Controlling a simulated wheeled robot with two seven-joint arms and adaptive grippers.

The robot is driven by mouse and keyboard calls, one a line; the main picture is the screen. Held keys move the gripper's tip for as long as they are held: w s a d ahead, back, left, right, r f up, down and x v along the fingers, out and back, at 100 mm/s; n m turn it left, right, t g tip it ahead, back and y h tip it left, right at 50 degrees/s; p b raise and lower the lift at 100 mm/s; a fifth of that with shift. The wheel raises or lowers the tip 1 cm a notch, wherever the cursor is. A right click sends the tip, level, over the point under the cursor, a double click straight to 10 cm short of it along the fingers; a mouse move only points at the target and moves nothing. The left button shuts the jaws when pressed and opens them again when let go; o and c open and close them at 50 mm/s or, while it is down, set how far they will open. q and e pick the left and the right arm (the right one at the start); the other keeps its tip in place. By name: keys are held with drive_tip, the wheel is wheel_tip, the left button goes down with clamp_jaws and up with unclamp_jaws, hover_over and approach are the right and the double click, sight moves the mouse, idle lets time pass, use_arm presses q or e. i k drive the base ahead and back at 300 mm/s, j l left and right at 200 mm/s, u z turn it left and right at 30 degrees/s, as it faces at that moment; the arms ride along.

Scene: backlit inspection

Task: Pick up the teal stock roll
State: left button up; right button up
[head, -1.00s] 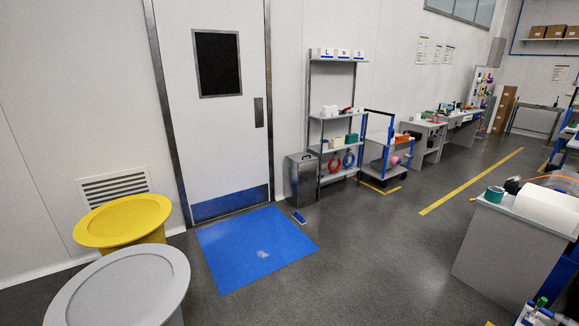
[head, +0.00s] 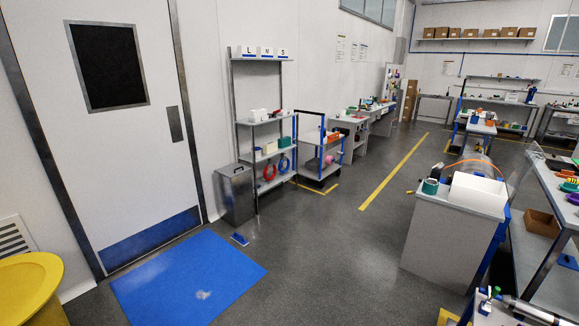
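A teal roll (head: 430,186) stands on the near left corner of the light grey cabinet (head: 432,240) at the right, beside a white box-like piece (head: 478,194). It looks like a short ring with an open centre. It is well away from me across the floor. Neither of my grippers shows in the head view.
A blue mat (head: 188,281) lies before the closed door (head: 125,130). A yellow round-topped bin (head: 30,284) stands at the lower left. A metal bin (head: 235,193) and a shelf rack (head: 262,149) line the wall. Grey floor (head: 330,260) is clear between mat and cabinet.

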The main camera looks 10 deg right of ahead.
sight(429, 186)
drive_tip(key=i+z, duration=0.4)
drive_tip(key=i+j+z, duration=0.1)
drive_tip(key=i+z, duration=0.3)
drive_tip(key=i, duration=0.2)
drive_tip(key=i+z, duration=0.3)
drive_tip(key=i, duration=0.15)
drive_tip(key=i+z, duration=0.3)
drive_tip(key=i+j+z, duration=0.1)
drive_tip(key=i+z, duration=0.35)
drive_tip(key=i+j+z, duration=0.25)
drive_tip(key=i+z, duration=0.15)
drive_tip(key=i+j+z, duration=0.55)
drive_tip(key=i, duration=0.2)
